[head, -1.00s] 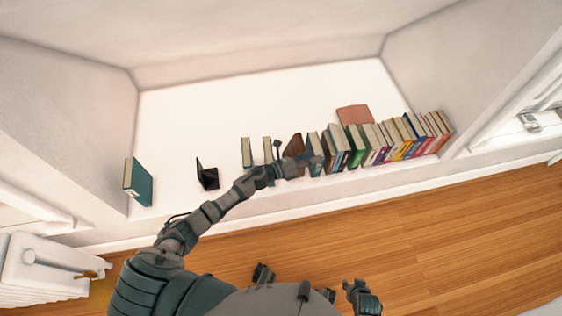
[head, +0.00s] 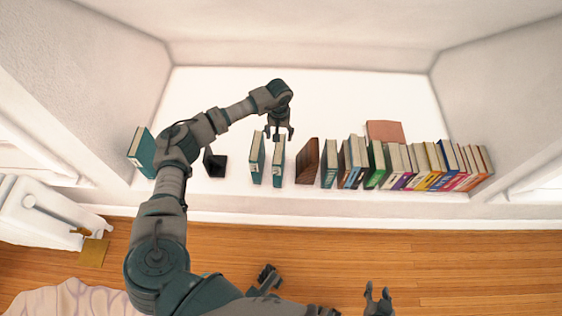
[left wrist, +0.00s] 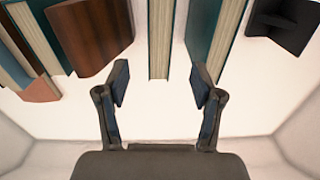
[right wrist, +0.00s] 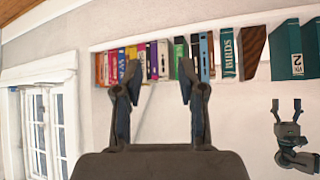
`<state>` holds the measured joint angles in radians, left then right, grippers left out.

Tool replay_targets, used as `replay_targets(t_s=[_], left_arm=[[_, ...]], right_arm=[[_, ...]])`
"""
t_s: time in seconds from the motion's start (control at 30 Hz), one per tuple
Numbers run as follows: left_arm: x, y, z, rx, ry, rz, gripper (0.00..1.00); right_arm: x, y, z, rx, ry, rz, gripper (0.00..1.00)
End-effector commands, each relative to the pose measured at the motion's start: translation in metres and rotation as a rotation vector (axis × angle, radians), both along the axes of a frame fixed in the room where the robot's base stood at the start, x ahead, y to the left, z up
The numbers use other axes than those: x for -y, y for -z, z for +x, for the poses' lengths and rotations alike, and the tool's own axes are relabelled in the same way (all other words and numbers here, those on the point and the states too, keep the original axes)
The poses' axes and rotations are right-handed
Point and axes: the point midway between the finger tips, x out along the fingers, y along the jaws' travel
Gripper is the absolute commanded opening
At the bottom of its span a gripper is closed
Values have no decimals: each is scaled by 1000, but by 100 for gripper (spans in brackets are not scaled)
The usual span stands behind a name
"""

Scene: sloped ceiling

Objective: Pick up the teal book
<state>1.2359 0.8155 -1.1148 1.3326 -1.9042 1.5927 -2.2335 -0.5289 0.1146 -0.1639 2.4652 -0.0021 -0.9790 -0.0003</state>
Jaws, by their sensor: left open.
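Two teal books stand upright on the white shelf, one at left (head: 257,158) and one at right (head: 278,162), beside a brown wooden bookend (head: 307,162). Another teal book (head: 142,152) stands at the far left. My left gripper (head: 280,136) is open and empty above the shelf, at the back end of the right book of the pair. In the left wrist view that book (left wrist: 161,38) lies between the open fingers (left wrist: 162,82), with the other teal book (left wrist: 217,32) to its right. My right gripper (head: 378,292) is open and empty, low in front of the shelf.
A black bookend (head: 215,163) stands left of the pair. A row of several colourful books (head: 405,165) fills the shelf's right side, with a reddish book (head: 385,131) lying behind. Sloped walls close in both ends; the shelf's back is clear. A radiator (head: 35,215) is at left.

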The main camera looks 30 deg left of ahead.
Motion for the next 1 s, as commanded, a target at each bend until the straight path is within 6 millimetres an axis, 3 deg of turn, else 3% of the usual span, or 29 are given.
replay_targets(t_s=[0.03,0.1,0.43,0.7,1.0], left_arm=[[1,16,-1,-5,0,0,67],[1,30,-1,-4,1,-2,67],[2,61,-1,0,-1,-1,67],[-1,103,-1,-2,-1,-3,67],[-1,105,-1,2,-1,-2,67]], right_arm=[[-2,0,5,32,-2,9,40],[-5,-5,12,78,-4,21,40],[-11,-19,28,199,-9,53,40],[-20,-37,45,351,-13,92,40],[-20,-43,47,376,-14,99,40]])
